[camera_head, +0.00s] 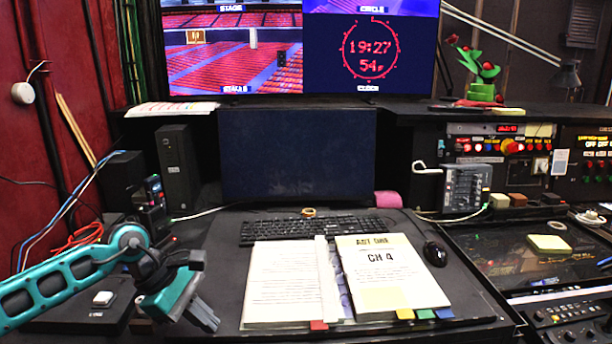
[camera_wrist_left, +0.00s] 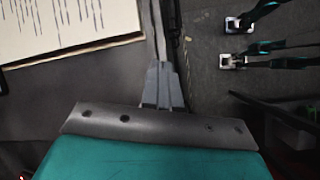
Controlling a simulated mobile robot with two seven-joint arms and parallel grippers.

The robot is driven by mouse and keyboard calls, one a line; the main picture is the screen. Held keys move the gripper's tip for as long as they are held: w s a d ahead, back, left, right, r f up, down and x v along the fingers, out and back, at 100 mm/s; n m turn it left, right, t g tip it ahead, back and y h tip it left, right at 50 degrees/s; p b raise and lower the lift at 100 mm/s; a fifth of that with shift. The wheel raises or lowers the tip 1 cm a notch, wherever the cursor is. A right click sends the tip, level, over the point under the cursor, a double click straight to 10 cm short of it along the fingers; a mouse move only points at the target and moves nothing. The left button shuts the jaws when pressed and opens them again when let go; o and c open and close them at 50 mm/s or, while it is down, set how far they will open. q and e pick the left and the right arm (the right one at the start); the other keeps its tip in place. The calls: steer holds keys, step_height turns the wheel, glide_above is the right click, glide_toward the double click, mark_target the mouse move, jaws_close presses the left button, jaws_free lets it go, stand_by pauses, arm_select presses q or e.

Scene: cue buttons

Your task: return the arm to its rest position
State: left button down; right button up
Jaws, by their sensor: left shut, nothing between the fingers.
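My left arm (camera_head: 75,280), teal and black, comes in from the left edge of the head view. Its left gripper (camera_head: 205,318) points down and to the right, over the dark desk just left of the open script (camera_head: 283,285). The grey fingers are together with nothing between them. In the left wrist view, the shut left gripper (camera_wrist_left: 163,25) shows in front of its teal body, with a script page (camera_wrist_left: 60,28) at upper left. My right arm and right gripper are not in view.
A keyboard (camera_head: 310,229) and mouse (camera_head: 435,253) lie around the script, with a dark monitor (camera_head: 297,155) behind. Small coloured blocks (camera_head: 517,199) sit on the console at right. A black speaker-like box (camera_head: 178,168) stands behind my left arm. Cables hang at far left.

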arm_select(q)
steer(key=s+d+r+n+t+h, duration=0.1)
steer(key=s+d+n+t+h, duration=0.15)
steer(key=d+n+h, duration=0.5)
steer(key=s+d+r+n+t+h, duration=0.15)
steer(key=s+d+n+h, duration=0.25)
steer(key=d+n, duration=0.5)
steer(key=s+a+f+n+t+y, duration=0.1)
steer(key=a+f+n+t+y, duration=0.4)
steer(key=n, duration=0.9)
steer(key=s+a+f+n+t+y, duration=0.1)
steer(key=a+f+n+t+y, duration=0.4)
steer(key=n, duration=0.8)
steer(key=s+a+f+n+g+y, duration=0.4)
steer(key=s+f+n+y, duration=0.1)
steer(key=s+f+n, duration=0.5)
steer(key=shift+s+a+f+n+y, duration=0.2)
steer(key=shift+s+f+n+y, duration=0.15)
steer(key=shift+s+f, duration=0.45)
steer(key=shift+w+f, duration=0.1)
steer(key=shift+w, duration=0.1)
